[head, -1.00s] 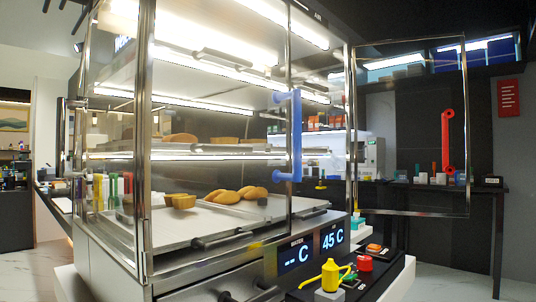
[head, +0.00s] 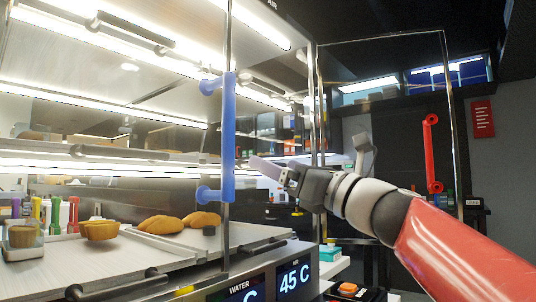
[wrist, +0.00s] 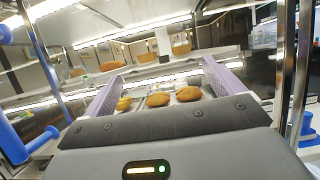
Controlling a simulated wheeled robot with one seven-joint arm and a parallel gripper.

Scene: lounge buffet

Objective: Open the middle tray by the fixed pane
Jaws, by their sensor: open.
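The glass-fronted warming cabinet has stacked trays with dark bar handles. The middle tray's handle (head: 120,152) shows behind glass at left in the head view. A glass pane with an upright blue handle (head: 229,135) stands in front; the handle also shows at the left of the wrist view (wrist: 18,145). A hinged glass door with a red handle (head: 432,150) stands swung open at right. My gripper (head: 268,166) is open and empty, just right of the blue handle. In the wrist view, its lilac fingers (wrist: 162,72) are apart, with buns (wrist: 158,99) beyond. I cannot tell how deep it is.
The lower tray (head: 60,262) holds buns (head: 180,222) and a muffin (head: 100,230); its handle (head: 115,283) is below. An upper handle (head: 135,30) is near the top. Metal door posts (wrist: 296,75) flank the gripper. A temperature display (head: 294,279) sits below.

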